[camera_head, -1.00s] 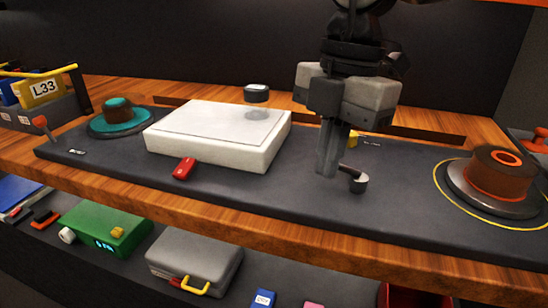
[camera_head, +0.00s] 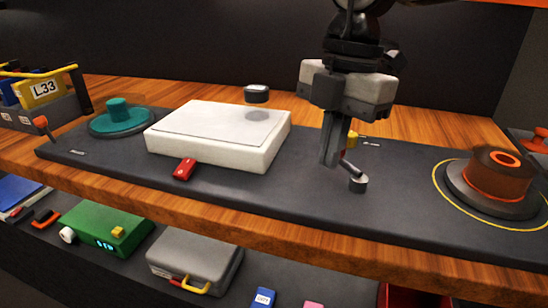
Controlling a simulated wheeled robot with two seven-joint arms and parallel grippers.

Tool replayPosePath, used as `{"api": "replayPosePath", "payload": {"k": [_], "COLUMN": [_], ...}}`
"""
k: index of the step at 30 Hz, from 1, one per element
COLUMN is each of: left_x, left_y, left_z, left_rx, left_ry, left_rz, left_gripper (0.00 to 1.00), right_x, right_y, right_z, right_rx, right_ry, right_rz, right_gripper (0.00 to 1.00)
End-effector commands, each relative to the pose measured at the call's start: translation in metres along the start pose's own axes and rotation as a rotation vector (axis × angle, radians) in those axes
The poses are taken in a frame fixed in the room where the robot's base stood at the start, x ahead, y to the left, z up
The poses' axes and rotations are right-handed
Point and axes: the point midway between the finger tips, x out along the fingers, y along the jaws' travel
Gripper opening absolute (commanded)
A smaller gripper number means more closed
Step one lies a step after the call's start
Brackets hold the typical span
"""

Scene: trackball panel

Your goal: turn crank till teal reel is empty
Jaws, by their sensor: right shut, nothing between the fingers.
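The teal reel (camera_head: 120,118) sits at the left end of the dark panel. It shows a teal hub on a wide teal disc, with no brown winding visible on the hub. The other reel (camera_head: 497,178), wound in brown with an orange ring on top, sits at the right end inside a yellow circle. The crank (camera_head: 357,182) has a grey arm with a dark round knob, right of the middle. My right gripper (camera_head: 333,163) points down, shut and empty, just left of the crank and partly hiding it. My left gripper is not in view.
A white box (camera_head: 220,135) stands mid-panel with a red piece (camera_head: 184,169) at its front. A small dark round thing (camera_head: 257,93) stands behind it. A lower shelf holds a green box (camera_head: 105,228) and a grey case (camera_head: 195,262). The panel front of the crank is clear.

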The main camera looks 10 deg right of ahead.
Motion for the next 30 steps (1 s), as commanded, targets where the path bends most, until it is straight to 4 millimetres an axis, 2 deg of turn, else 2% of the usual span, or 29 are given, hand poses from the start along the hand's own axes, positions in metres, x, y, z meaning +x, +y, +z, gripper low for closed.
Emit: {"api": "replayPosePath", "payload": {"k": [30], "left_x": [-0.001], "left_y": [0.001], "left_z": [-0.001], "left_rx": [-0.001], "left_ry": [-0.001], "left_rz": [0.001], "left_gripper": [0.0], "right_x": [-0.004], "right_y": [0.001], "right_z": [0.024], "right_rx": [0.002], "right_ry": [-0.001], "right_rz": [0.001], "right_gripper": [0.0]}}
